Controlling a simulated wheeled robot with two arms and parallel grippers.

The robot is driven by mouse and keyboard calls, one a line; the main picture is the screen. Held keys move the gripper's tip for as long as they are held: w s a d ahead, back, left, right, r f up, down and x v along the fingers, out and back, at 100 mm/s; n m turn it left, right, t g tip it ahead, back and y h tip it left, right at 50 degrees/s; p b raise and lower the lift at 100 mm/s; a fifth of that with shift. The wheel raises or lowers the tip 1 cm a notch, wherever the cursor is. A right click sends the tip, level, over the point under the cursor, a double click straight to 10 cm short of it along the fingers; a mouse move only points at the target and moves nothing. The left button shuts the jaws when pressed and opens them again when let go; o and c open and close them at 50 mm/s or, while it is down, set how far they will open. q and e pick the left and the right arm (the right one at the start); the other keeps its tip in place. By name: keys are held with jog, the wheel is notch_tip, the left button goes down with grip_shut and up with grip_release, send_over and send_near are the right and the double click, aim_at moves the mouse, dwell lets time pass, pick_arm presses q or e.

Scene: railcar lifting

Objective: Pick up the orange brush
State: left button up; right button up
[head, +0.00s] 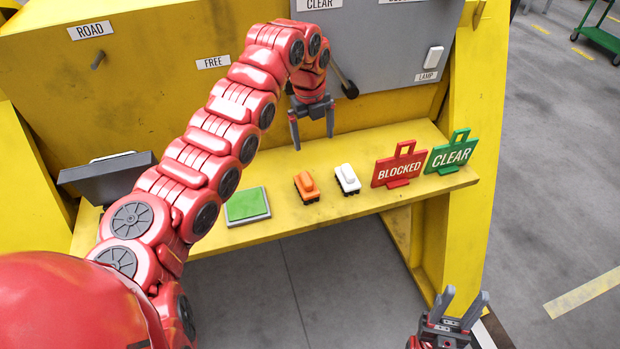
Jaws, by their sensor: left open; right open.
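The orange brush (307,187) is a small orange block with a dark underside, lying on the yellow shelf (290,222). A similar white piece (347,179) lies just to its right. My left gripper (314,141) points down with its fingers apart, above the shelf and a little behind the orange brush in the picture. Nothing is between its fingers. My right gripper (465,296) is open and empty at the lower right, in front of the shelf and away from the brush.
A green pad (247,205) lies left of the brush. A red BLOCKED sign (399,168) and a green CLEAR sign (451,154) stand at the right. A dark tilted box (106,180) sits at the left end. A lever knob (350,91) juts from the grey panel (392,42) near my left gripper.

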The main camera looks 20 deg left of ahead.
aim_at(306, 177)
pick_arm(q)
jog(key=shift+m+g+y, duration=0.3)
jog(key=shift+g, duration=0.1)
jog(key=f+p, duration=0.1)
jog(key=f, duration=0.2)
jog(key=s+f+p, duration=0.1)
jog(key=f, duration=0.2)
jog(key=s+a+f+p, duration=0.1)
jog(key=f, duration=0.3)
jog(key=shift+f+p, duration=0.1)
jog(key=shift+p, duration=0.3)
jog(key=shift+a+f, duration=0.1)
jog(key=shift+f, duration=0.45)
jog(key=shift+f+p, duration=0.25)
jog(key=shift+p, duration=0.1)
notch_tip(306, 177, down, 5)
jog(key=shift+s+r+p, duration=0.15)
jog(key=shift+p, duration=0.8)
grip_shut()
